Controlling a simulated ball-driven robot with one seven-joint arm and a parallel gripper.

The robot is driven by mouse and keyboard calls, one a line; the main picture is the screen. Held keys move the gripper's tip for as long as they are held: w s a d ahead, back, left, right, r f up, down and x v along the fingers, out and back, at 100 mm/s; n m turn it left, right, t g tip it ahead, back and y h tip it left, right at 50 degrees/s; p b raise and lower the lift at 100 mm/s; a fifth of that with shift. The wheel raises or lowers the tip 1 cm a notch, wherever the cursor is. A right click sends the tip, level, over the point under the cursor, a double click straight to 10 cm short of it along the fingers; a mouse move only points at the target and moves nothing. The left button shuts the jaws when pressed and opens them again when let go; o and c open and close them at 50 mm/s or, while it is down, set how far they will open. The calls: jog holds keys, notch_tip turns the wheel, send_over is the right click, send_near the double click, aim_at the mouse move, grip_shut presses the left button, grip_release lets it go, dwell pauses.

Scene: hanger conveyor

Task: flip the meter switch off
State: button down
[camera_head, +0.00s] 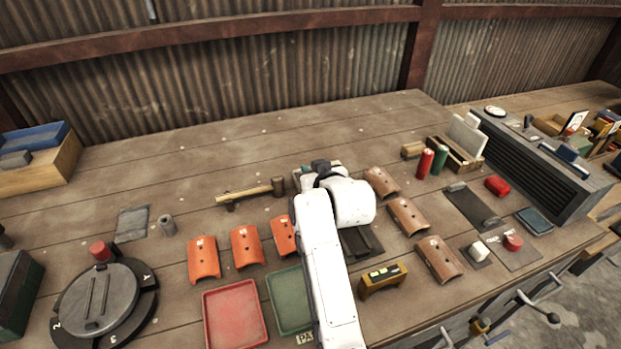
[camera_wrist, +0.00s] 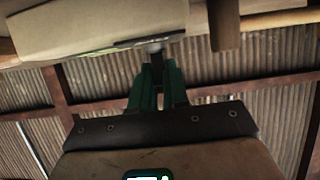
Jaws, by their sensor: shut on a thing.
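A pale beige box, which looks like the meter (camera_wrist: 95,28), fills the upper left of the wrist view, which is upside down. A small silver-grey lever, apparently its switch (camera_wrist: 156,48), sticks out from the box. My gripper (camera_wrist: 157,78) has dark green fingers closed together at this lever; the exact contact is dim and hard to see. In the head view my gripper (camera_head: 320,168) is at mid-bench, and my white arm hides most of the box. The switch cannot be made out there.
A wooden mallet (camera_head: 247,192) lies left of my gripper. Orange curved tiles (camera_head: 246,247) and brown ones (camera_head: 407,215) lie on both sides of my arm. The bench behind is largely clear up to the corrugated wall.

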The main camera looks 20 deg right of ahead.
jog(key=shift+s+f+t+b, duration=0.2)
jog(key=shift+f+t+b, duration=0.05)
jog(key=shift+t+b, duration=0.55)
jog(key=shift+r, duration=0.1)
jog(key=c, duration=1.1)
grip_release()
jog(key=b+v, duration=0.1)
jog(key=v, duration=1)
jog(key=shift+w, duration=0.1)
jog(key=shift+r, duration=0.15)
